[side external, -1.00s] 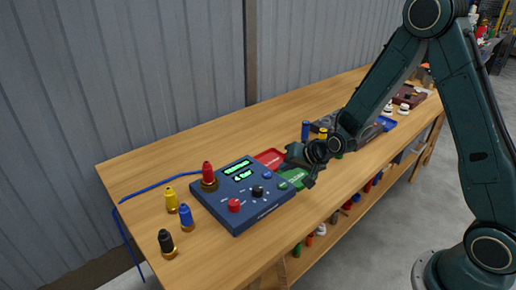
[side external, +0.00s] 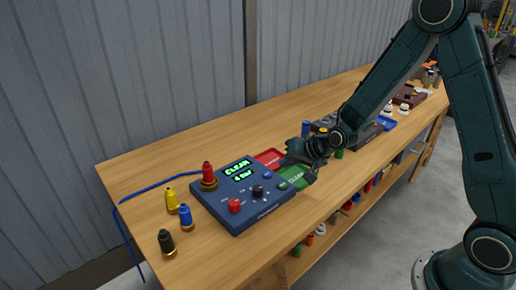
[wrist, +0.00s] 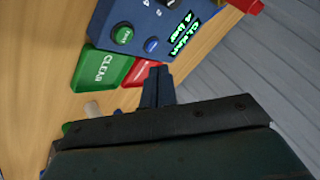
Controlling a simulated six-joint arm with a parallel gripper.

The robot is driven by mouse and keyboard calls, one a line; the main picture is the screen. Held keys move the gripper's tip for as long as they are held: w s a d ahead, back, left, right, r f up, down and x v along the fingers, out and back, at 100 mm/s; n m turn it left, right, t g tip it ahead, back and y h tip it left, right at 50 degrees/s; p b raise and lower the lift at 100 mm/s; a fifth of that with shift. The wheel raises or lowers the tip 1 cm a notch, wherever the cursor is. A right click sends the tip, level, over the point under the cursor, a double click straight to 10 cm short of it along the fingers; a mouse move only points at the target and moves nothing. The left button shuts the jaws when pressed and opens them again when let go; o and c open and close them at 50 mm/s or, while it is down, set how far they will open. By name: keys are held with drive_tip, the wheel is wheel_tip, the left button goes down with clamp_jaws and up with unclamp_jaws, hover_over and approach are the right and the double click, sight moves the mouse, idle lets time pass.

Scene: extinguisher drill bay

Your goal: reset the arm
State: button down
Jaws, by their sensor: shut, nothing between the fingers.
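My gripper (side external: 298,162) hovers over the table beside the control box, above the red and green plates. In the wrist view its two dark fingers (wrist: 158,82) are together with nothing between them. Part of the green plate (side external: 292,178) is hidden behind my gripper in the side view; in the wrist view the plate (wrist: 108,68) reads CLEAR. The red plate (side external: 268,157) lies beside it, partly covered by the fingers in the wrist view. The blue control box (side external: 245,208) has a lit display (side external: 240,170) that reads CLEAR and 4 bar.
Yellow (side external: 171,200), blue (side external: 186,216) and black (side external: 166,242) cylinders stand at the left. The table's back middle is clear.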

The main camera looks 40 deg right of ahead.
drive_tip(key=s+a+r+n+g, duration=0.25)
drive_tip(key=s+r+n, duration=0.35)
drive_tip(key=s+r, duration=1.25)
drive_tip(key=s+r+n+g+h, duration=0.1)
drive_tip(key=s, duration=1)
drive_tip(key=shift+s+d+r+n, duration=0.15)
drive_tip(key=shift+s+r+n, duration=0.05)
drive_tip(key=shift+r+n, duration=0.2)
idle(1.0)
